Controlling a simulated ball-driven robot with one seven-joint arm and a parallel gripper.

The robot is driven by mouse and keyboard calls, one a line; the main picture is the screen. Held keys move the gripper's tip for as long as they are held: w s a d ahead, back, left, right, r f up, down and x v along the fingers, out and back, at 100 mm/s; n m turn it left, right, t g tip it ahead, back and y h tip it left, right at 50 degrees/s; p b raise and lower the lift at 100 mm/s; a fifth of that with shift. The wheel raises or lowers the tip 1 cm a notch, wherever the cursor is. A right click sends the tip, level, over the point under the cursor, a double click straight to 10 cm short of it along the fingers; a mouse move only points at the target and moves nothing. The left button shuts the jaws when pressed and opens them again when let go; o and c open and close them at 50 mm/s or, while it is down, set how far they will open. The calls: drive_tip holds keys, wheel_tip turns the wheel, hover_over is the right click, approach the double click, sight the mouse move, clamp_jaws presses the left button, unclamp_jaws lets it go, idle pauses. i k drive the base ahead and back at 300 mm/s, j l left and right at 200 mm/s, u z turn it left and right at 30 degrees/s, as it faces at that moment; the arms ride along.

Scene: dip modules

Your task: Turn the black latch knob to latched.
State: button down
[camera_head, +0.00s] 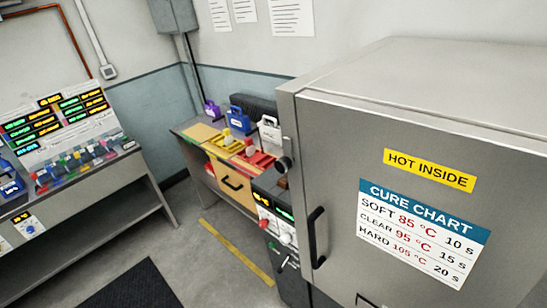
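A large grey metal oven cabinet (400,85) fills the right half of the view. Its front door (345,150) looks closed and has a black vertical bar handle (312,238) near its left edge. A small dark round knob (284,164) sticks out at the cabinet's left edge, above the handle; it may be the black latch knob. It is too small to tell which way it is turned. My gripper is not in view.
A control panel (274,213) with lit displays stands left of the door. Behind it is a workbench (190,128) with coloured padlock-shaped blocks. A display bench (85,185) stands at the left. Open floor with a dark mat (132,288) and yellow line (236,252) lies between.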

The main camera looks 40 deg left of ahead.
sight(283, 163)
drive_tip(key=u, duration=0.95)
drive_tip(key=i+j, duration=0.4)
drive_tip(key=j, duration=0.15)
drive_tip(key=i+j, duration=0.4)
drive_tip(key=j, duration=0.1)
